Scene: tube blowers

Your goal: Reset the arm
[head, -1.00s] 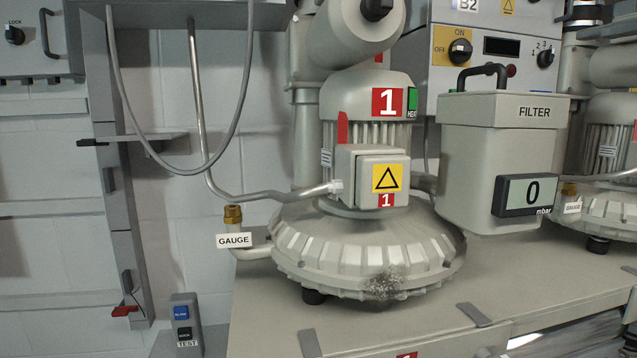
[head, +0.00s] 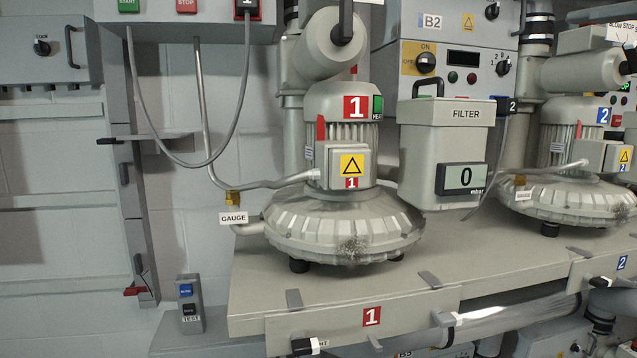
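My gripper and arm are not in view in the head view. Blower 1 (head: 345,225), a pale grey unit with a ribbed round housing and a motor marked with a red 1, stands on the shelf at the middle. A dark speckled patch is on the front of its housing. A grey filter box (head: 445,140) with a display reading 0 mbar is to its right. Blower 2 (head: 570,195) stands at the right.
A brass gauge fitting (head: 232,199) sticks out left of blower 1. A small test box (head: 189,304) with blue and black buttons stands lower left. A hose (head: 240,90) hangs in a loop from the control box. Clips line the shelf's front edge (head: 400,295).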

